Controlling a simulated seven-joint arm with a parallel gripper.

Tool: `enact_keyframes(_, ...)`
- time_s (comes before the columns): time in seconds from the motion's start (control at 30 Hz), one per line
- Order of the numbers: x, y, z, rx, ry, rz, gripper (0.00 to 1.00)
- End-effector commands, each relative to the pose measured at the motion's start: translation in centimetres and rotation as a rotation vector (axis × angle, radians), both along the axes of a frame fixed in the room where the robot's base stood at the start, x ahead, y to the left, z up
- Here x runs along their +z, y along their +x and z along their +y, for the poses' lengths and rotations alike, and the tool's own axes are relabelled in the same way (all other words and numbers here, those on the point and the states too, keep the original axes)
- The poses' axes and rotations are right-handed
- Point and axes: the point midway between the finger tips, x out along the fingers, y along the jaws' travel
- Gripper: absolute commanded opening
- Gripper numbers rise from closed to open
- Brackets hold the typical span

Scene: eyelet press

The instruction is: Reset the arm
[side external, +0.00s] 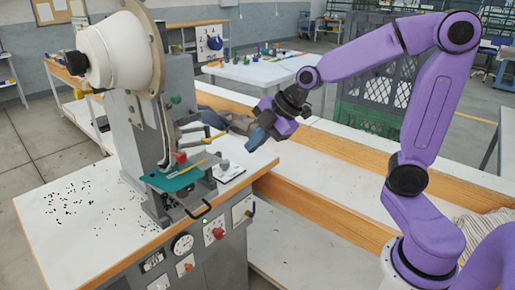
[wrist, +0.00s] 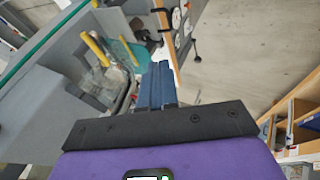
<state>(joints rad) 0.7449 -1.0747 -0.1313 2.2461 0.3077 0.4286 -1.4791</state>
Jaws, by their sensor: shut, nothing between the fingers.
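My gripper (side external: 257,138) is at the end of my purple arm, in the air to the right of the eyelet press (side external: 150,120). Its blue fingers point down and to the left, are shut together and hold nothing. In the wrist view the shut fingers (wrist: 157,84) point away from the camera, apart from the press. The press is grey with a large white drum (side external: 125,50) on top. A teal plate (side external: 160,184) sits at its front, and it also shows in the wrist view (wrist: 128,55).
The press stands on a white-topped bench (side external: 80,210) strewn with small black bits. A red knob (side external: 180,157) and yellow bar (side external: 190,167) are above the plate.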

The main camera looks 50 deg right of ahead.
Motion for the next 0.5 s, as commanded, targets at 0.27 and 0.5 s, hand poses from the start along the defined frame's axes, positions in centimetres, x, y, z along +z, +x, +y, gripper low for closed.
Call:
enact_keyframes(0.27,-1.8,-6.3,3.2,-0.033,0.048,0.194,0.00)
enact_keyframes(0.5,-4.3,-15.8,4.4,-0.165,0.006,0.454,0.00)
